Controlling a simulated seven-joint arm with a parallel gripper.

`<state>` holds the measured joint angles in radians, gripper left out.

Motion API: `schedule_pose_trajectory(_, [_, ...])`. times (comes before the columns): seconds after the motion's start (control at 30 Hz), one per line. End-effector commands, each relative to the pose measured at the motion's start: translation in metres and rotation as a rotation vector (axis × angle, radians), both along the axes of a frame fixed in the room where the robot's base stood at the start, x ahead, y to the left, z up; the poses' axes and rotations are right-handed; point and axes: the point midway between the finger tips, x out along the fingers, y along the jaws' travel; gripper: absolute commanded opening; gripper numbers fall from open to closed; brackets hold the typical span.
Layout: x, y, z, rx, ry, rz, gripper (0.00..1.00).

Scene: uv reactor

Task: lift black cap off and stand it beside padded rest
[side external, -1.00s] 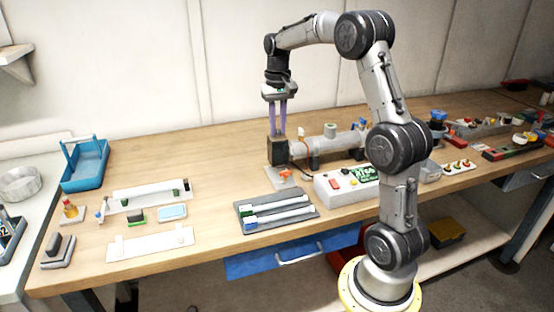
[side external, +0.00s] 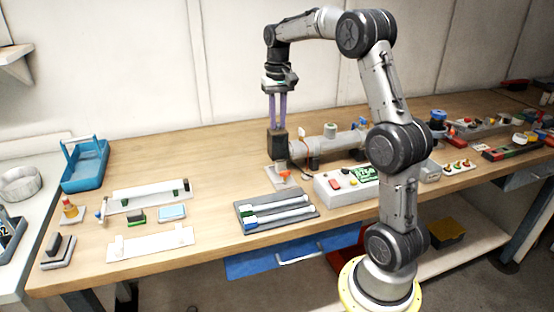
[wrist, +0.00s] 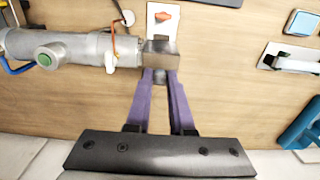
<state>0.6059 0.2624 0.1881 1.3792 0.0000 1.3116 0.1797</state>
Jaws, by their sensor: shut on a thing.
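The black cap (side external: 277,144) is a dark boxy block at the left end of the grey metal cylinder (side external: 330,141). My gripper (side external: 278,127) points down with its purple fingers shut on the cap's top. In the wrist view, the cap (wrist: 160,52) sits between the fingertips (wrist: 160,74), just beside the cylinder's pale end (wrist: 125,52). The cap looks raised above the bench; whether it is fully clear of the cylinder is hard to tell. A white strip with two pale pads (side external: 150,243) lies at the front left and may be the padded rest.
A white plate with an orange knob (side external: 284,175) lies just below the cap. A grey tray with tubes (side external: 277,211) and a control box (side external: 340,186) stand in front. Another white rack (side external: 150,196) and a blue basket (side external: 87,165) are left. Bench left of the cap is clear.

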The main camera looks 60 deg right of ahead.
Motion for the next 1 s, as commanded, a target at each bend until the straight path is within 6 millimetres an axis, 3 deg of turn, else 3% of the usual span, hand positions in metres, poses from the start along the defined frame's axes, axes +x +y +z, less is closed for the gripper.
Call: schedule_pose_trajectory(1.0, [0.000,0.000,0.034,0.000,0.000,0.000,0.00])
